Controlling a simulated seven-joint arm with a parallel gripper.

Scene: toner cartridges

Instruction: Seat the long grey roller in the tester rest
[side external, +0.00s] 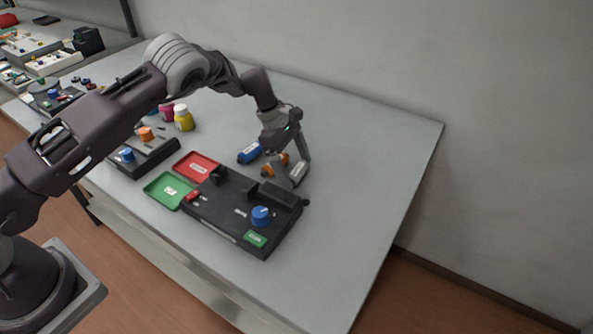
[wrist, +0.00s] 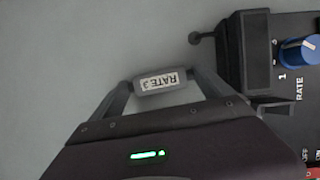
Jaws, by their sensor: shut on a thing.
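A grey piece with a white label (wrist: 160,81), reading "RATE 3" upside down in the wrist view, is between the two fingers of my gripper (wrist: 163,84). My gripper (side external: 295,175) is shut on it, and it also shows in the side view (side external: 299,172). I take it as the grey roller; its full length is hidden. The piece is beside the dark tester (side external: 225,211), just off its far edge, over the grey table. A dark raised block (side external: 279,196) on the tester's far side shows to the right in the wrist view (wrist: 256,52); I cannot tell if it is the rest.
The tester bears a blue knob (side external: 260,215), a red switch (side external: 193,196) and a dark upright (side external: 217,175). Red (side external: 197,166) and green (side external: 167,190) trays adjoin the tester. The table's right side is clear.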

